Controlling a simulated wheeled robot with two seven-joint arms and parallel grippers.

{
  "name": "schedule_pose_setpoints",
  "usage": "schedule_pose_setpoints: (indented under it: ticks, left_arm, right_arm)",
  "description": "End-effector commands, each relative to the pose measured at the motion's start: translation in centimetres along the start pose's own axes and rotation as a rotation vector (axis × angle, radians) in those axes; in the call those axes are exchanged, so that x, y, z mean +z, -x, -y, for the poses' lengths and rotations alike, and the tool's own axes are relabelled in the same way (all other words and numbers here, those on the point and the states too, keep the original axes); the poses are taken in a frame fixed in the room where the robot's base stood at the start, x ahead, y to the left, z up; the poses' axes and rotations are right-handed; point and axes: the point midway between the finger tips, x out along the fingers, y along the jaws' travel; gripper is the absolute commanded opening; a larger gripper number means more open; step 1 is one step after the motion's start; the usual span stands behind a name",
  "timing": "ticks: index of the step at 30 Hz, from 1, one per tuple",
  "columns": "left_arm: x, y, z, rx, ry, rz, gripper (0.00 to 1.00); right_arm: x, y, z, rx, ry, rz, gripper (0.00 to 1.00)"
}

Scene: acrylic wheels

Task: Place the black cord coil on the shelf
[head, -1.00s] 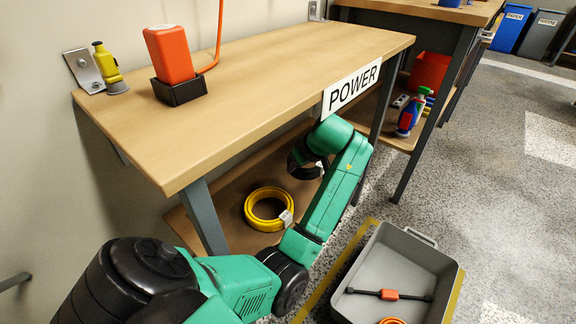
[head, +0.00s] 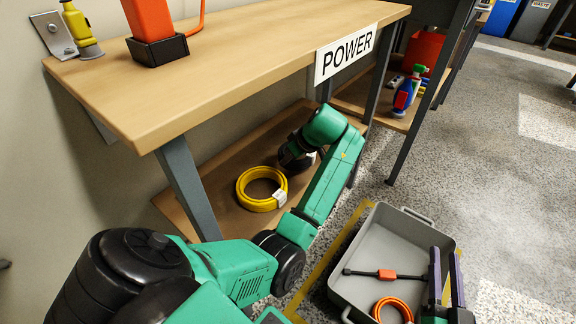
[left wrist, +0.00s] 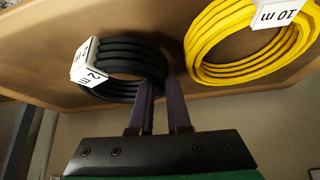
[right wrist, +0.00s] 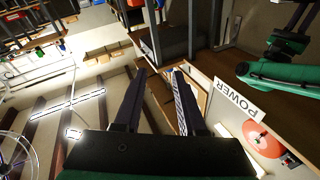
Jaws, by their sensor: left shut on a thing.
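The black cord coil (left wrist: 122,88) has a white "2 m" tag and shows in the left wrist view. My left gripper (left wrist: 161,88) is shut on its near side. In the head view the coil is mostly hidden by my left gripper (head: 292,156). It is at the lower shelf (head: 222,172) under the bench, beside the yellow coil (head: 262,204). I cannot tell whether it touches the shelf. The yellow coil, tagged "10 m", also shows in the left wrist view (left wrist: 205,72). My right gripper (head: 445,255) is open and empty above the grey tote; its fingers show in the right wrist view (right wrist: 154,80).
The grey tote (head: 345,290) on the floor holds an orange coil (head: 392,308) and a black cord with an orange block (head: 386,274). The bench top (head: 250,60) with its "POWER" sign (head: 346,53) overhangs the shelf. A bench leg (head: 190,185) stands at the shelf's front.

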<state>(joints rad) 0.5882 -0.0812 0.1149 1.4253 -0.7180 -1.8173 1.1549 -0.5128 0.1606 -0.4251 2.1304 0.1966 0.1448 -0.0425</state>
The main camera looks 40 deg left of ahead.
Motion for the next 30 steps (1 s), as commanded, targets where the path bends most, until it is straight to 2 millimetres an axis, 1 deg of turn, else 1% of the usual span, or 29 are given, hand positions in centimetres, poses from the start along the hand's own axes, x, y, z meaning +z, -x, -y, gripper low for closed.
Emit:
schedule_pose_setpoints:
  ticks: [3,5,6,9,10,12,14,23,24,25,26,30]
  left_arm:
    - [0.4,-0.7,0.0,0.001,0.001,-0.002,0.00]
    - [0.6,-1.0,0.0,0.002,0.001,-0.001,0.00]
    - [0.8,-1.2,0.0,0.002,0.001,-0.001,0.00]
    - [1.0,-1.6,0.0,0.002,0.001,-0.001,0.00]
    - [1.0,-1.6,0.0,0.002,0.001,-0.001,0.00]
    - [1.1,-1.7,0.0,0.002,0.002,-0.001,0.00]
    - [1.1,-1.7,0.0,0.002,0.002,-0.001,0.00]
    - [1.1,-1.8,0.0,0.001,0.001,-0.001,0.00]
    - [1.2,-1.8,0.0,0.000,0.001,0.000,0.31]
    - [1.2,-1.8,0.0,0.000,0.001,0.000,0.42]
    - [1.2,-1.8,0.0,0.001,0.001,0.000,0.45]
    - [1.2,-1.8,0.0,0.001,0.001,0.000,0.45]
  right_arm:
    - [-3.6,-1.5,0.1,-0.015,0.030,-0.112,0.40]
    - [-5.5,-2.1,0.2,-0.023,0.045,-0.167,0.40]
    - [-6.8,-2.4,0.3,-0.028,0.054,-0.204,0.40]
    - [-9.3,-2.9,0.6,-0.038,0.074,-0.277,0.40]
    - [-9.8,-3.0,0.6,-0.041,0.077,-0.292,0.40]
    - [-10.6,-3.0,0.7,-0.044,0.082,-0.313,0.40]
    - [-10.8,-3.1,0.7,-0.044,0.084,-0.318,0.40]
    - [-10.4,-3.0,0.7,-0.042,0.081,-0.307,0.40]
    - [-10.3,-3.0,0.7,-0.042,0.081,-0.306,0.40]
    - [-10.3,-3.0,0.7,-0.042,0.081,-0.306,0.40]
    - [-10.3,-3.0,0.7,-0.042,0.081,-0.306,0.40]
    - [-10.3,-3.0,0.7,-0.042,0.081,-0.306,0.40]
